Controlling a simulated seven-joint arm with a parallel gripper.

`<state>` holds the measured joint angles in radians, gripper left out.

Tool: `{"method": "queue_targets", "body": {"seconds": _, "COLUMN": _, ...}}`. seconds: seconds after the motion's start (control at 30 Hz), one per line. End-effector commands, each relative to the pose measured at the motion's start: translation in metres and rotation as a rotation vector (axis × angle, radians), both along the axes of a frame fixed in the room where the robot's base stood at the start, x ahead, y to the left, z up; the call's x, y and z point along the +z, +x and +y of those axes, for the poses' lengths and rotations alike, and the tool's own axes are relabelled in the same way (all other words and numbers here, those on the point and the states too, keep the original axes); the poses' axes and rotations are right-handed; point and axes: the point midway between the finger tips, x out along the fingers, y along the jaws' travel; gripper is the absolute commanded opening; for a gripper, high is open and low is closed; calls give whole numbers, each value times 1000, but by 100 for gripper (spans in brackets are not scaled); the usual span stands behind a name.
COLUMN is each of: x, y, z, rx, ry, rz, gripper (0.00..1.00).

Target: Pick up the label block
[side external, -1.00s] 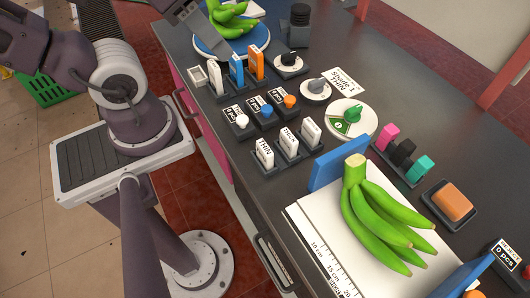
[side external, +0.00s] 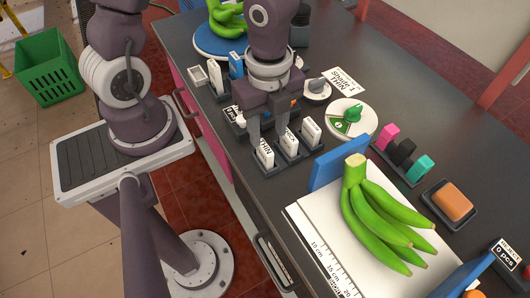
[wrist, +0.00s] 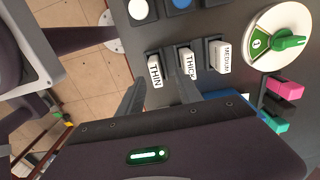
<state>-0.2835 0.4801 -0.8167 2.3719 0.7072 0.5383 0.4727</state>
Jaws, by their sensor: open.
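Three white label blocks stand upright in dark holders. The THIN block (side external: 265,153) is nearest the front edge, the THICK block (side external: 289,143) is in the middle, and the third block (side external: 311,131) reads MEDIUM in the wrist view (wrist: 222,56). The wrist view also shows THIN (wrist: 155,72) and THICK (wrist: 187,63). My gripper (side external: 268,135) points down with its fingers apart, close to the THIN and THICK blocks. In the wrist view my gripper (wrist: 162,88) has nothing between its fingers; its exact height above the blocks is unclear.
A round dial with a green knob (side external: 353,117) sits right of the blocks. A blue upright panel (side external: 338,165) and green bananas (side external: 375,220) on a white ruled board (side external: 318,250) are nearby. Pink, black and teal pieces (side external: 403,152) stand further right. Knob units lie behind my gripper.

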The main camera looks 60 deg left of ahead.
Motion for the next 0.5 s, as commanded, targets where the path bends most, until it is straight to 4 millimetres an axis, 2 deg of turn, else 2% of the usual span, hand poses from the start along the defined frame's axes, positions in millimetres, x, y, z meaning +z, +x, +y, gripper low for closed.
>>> {"method": "queue_targets", "body": {"seconds": 0.3, "x": -47, "y": -9, "z": -3, "rx": 1, "ry": 4, "rz": 3, "gripper": 42}}
{"method": "queue_targets", "body": {"seconds": 0.5, "x": -57, "y": -8, "z": -2, "rx": 7, "ry": 3, "rz": 0, "gripper": 42}}
